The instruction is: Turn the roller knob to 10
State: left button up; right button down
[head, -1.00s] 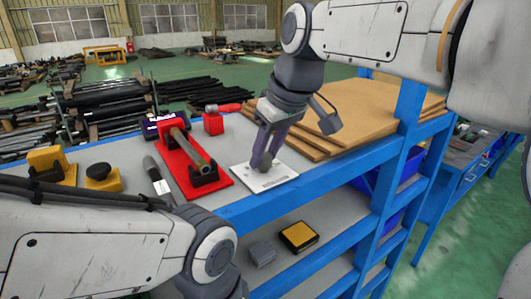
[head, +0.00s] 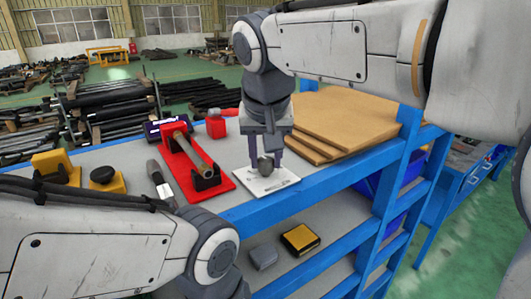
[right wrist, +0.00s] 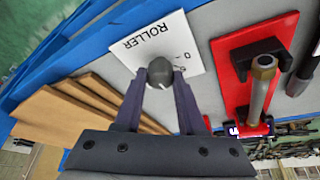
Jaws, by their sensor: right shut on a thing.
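The roller knob (head: 265,166) is a dark grey round knob on a white plate (head: 283,181) near the front edge of the blue-framed bench. My right gripper (head: 266,160) comes down from above with a finger on each side of the knob and is shut on it. In the right wrist view the knob (right wrist: 159,74) sits between the fingertips (right wrist: 160,78). The plate there (right wrist: 135,58) shows the word ROLLER and small digits, partly hidden by a finger. A pale mark shows on the knob, but its reading cannot be told. My left gripper is out of view.
Left of the plate stands a red stand (head: 216,186) holding a metal rod. Brown boards (head: 350,122) are stacked on the right. A small red box (head: 216,126) stands behind, and yellow blocks (head: 52,165) lie farther left. The lower shelf holds a yellow-black box (head: 300,238).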

dwell(0.4)
jog(key=c, duration=0.5)
grip_release()
jog(key=shift+r, duration=0.1)
jog(key=v, duration=1)
jog(key=shift+b, duration=0.3)
jog(key=shift+s+a+r, duration=0.1)
jog(key=shift+r, duration=0.05)
